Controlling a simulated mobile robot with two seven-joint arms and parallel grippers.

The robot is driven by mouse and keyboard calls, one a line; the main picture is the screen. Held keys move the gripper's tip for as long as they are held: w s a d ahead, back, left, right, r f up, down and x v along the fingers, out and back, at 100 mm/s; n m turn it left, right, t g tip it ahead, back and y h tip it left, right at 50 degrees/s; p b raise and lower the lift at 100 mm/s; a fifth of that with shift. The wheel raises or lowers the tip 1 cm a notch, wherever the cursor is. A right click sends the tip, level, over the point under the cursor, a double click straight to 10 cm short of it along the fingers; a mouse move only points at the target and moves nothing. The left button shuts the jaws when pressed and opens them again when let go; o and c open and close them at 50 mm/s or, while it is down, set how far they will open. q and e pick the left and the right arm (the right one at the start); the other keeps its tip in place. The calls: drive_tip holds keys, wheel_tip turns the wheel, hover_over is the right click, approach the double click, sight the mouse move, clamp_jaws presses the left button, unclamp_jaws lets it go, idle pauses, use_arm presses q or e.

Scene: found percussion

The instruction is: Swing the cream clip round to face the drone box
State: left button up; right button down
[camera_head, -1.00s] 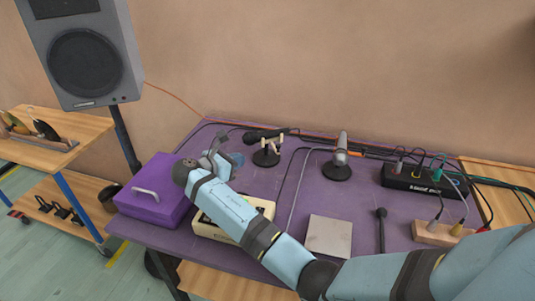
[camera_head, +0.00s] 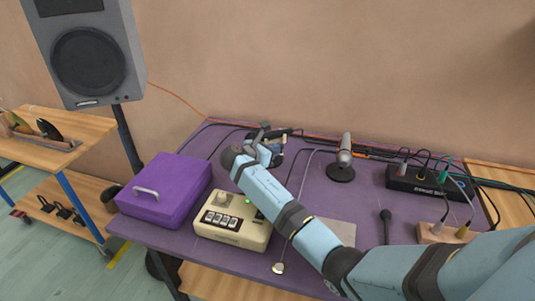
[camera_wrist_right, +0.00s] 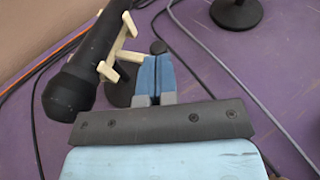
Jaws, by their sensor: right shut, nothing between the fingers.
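The cream clip (camera_wrist_right: 130,56), a pronged piece on a dark stand, shows in the right wrist view just left of my fingertips. A black microphone (camera_wrist_right: 88,70) lies along its left side; I cannot tell how firmly the clip holds it. In the head view my gripper mostly hides the clip. My right gripper (camera_head: 270,145) is shut and empty, with its blue fingers (camera_wrist_right: 155,75) close beside the clip; contact is unclear. A cream box with keys and a knob (camera_head: 233,222), likely the drone box, sits at the table's front left. My left gripper is out of view.
A purple case (camera_head: 165,190) stands left of the cream box. A silver microphone on a round base (camera_head: 343,160) stands to the right. A black box with cables (camera_head: 425,180) is farther right. Cables cross the purple table, and my right arm spans its front.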

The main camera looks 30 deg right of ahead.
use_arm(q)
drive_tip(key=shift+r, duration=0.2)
use_arm(e)
drive_tip(key=shift+r, duration=0.1)
use_arm(q)
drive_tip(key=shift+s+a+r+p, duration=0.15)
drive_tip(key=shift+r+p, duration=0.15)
drive_tip(key=shift+p, duration=0.5)
use_arm(e)
drive_tip(key=shift+s+d+n+t, duration=0.1)
drive_tip(key=shift+d+n+t, duration=0.1)
drive_tip(key=shift+n+t, duration=0.1)
